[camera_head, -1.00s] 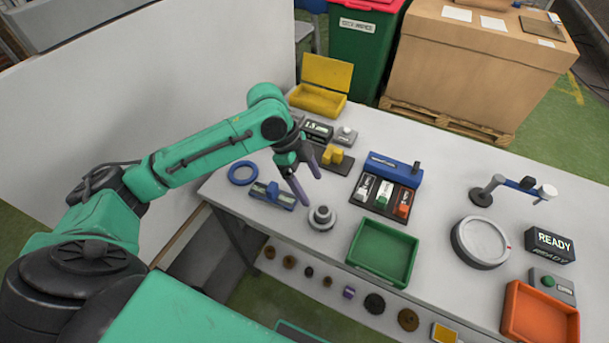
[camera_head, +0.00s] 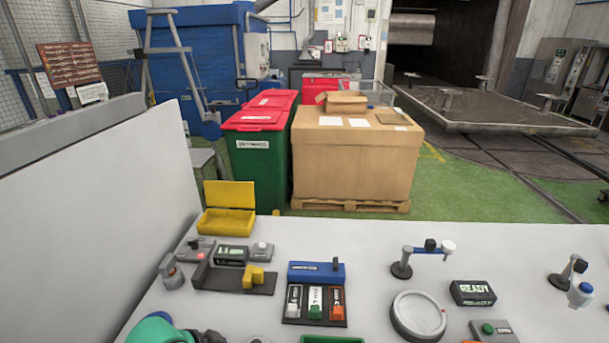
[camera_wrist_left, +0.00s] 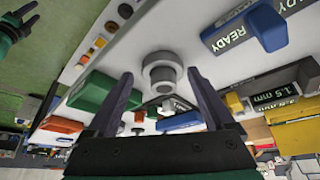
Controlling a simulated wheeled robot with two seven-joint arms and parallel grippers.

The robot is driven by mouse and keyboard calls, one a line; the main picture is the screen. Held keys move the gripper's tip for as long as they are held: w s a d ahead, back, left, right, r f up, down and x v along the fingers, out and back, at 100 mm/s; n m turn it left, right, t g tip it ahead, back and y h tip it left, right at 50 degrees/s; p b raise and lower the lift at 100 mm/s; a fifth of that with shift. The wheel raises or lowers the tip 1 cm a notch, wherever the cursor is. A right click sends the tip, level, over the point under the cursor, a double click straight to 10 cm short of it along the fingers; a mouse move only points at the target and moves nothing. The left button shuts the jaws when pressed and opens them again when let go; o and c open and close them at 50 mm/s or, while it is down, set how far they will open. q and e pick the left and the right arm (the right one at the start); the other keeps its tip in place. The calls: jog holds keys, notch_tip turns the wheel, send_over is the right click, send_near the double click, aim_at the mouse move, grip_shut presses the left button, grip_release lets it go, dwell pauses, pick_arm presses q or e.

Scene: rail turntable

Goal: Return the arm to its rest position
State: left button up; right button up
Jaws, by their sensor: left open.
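On the white table (camera_head: 250,305) stand a yellow open box (camera_head: 226,222), a blue-backed rack (camera_head: 317,272), a round grey dish (camera_head: 418,314), a READY display (camera_head: 472,292) and a lamp-like post (camera_head: 402,268). A white panel (camera_head: 95,220) borders the left side. Bins and a large carton stand behind.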

pick_arm(q)
jog(key=s+a+f+n+y, duration=0.3)
jog(key=s+a+n, duration=0.3)
jog(key=s+a, duration=0.1)
jog(key=s+a+f+g+b, duration=0.1)
jog(key=s+f+g+b, duration=0.15)
jog(key=f, duration=2.35)
jog(key=s+a+f+b, duration=0.1)
jog(key=s+a+f, duration=0.2)
jog(key=s+f, duration=1.2)
jog(key=shift+s+f+y, duration=0.3)
jog(key=shift+s+f, duration=0.05)
jog(key=shift+s, duration=0.75)
